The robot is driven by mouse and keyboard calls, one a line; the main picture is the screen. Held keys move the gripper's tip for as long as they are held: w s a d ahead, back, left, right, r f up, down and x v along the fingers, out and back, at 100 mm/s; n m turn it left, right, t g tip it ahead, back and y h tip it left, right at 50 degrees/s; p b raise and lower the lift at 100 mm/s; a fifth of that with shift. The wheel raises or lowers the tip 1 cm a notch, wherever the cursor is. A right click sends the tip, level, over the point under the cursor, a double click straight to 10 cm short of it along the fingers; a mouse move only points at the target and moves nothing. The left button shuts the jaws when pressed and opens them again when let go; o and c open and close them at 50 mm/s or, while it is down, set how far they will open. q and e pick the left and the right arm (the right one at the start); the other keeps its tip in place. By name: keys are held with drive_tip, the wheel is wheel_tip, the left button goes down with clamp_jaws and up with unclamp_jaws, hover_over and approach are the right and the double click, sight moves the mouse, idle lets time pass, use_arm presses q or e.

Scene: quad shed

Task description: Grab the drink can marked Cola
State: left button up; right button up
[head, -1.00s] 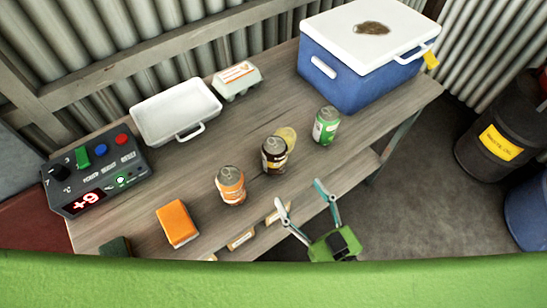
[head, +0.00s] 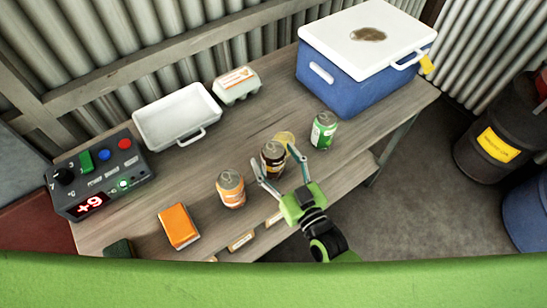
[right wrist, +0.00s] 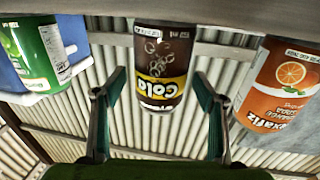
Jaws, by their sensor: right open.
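The dark brown Cola can (head: 272,153) stands upright on the wooden table between an orange can and a green can. In the right wrist view the picture is upside down, and the Cola can (right wrist: 164,62) with its yellow label band shows centrally, beyond the fingertips. My right gripper (head: 273,163) is open, its fingers pointing at the can from the front, with one fingertip toward each side of it. Its two fingers also show in the right wrist view (right wrist: 157,88), with nothing gripped. My left gripper is not in view.
The orange can (head: 231,189) stands left of the Cola can, the green can (head: 323,131) right of it. A round yellowish thing (head: 288,138) lies behind it. A cooler (head: 355,85), white tray (head: 172,140), egg carton (head: 236,86), orange box (head: 178,226) and control box (head: 110,178) stand around.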

drive_tip(key=shift+w+a, duration=0.35)
drive_tip(key=shift+w, duration=0.15)
drive_tip(key=c, duration=1.5)
drive_tip(key=shift+r, duration=0.1)
drive_tip(key=shift+c, duration=0.2)
